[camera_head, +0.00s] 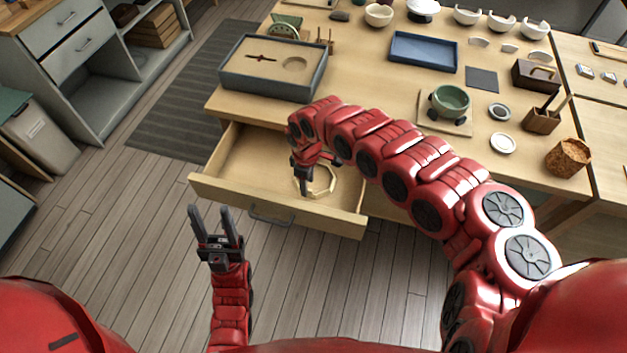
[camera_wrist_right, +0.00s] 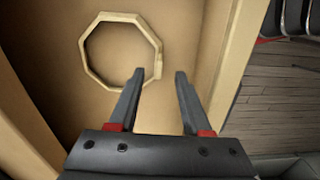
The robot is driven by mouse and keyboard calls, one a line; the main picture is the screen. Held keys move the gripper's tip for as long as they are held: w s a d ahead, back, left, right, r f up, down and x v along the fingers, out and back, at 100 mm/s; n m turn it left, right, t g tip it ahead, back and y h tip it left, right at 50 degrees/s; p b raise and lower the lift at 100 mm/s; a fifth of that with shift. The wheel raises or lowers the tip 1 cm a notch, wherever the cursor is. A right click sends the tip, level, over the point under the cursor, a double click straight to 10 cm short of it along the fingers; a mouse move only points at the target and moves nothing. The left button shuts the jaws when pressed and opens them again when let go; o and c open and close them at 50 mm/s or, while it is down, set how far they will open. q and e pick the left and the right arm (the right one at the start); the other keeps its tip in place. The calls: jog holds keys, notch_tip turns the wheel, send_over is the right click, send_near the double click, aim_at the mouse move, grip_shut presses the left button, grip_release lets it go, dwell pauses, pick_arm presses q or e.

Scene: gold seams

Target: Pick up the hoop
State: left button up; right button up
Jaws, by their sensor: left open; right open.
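The hoop is a pale wooden ring with flat sides. It lies on the floor of the open drawer (camera_head: 235,163), and in the head view the hoop (camera_head: 331,184) is partly covered by my right gripper. The right wrist view shows the whole hoop (camera_wrist_right: 88,63) flat on the drawer bottom. My right gripper (camera_head: 305,190) points down over the drawer, open and empty. In the right wrist view its fingertips (camera_wrist_right: 160,76) are near the hoop's right edge; I cannot tell the height gap. My left gripper (camera_head: 208,210) is open and empty, in front of the drawer at the left.
The drawer's front panel (camera_head: 290,216) and side walls surround the hoop. The table (camera_head: 370,95) above carries a grey tray (camera_head: 228,80), a blue tray (camera_head: 392,50), a green pot (camera_head: 450,101) and several bowls. Bare floor lies left of the drawer.

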notch_tip(320, 180, down, 4)
jog(key=shift+w+r, duration=0.1)
jog(key=shift+r, duration=0.05)
jog(key=shift+d+f, duration=0.1)
jog(key=shift+f, duration=0.15)
grip_shut()
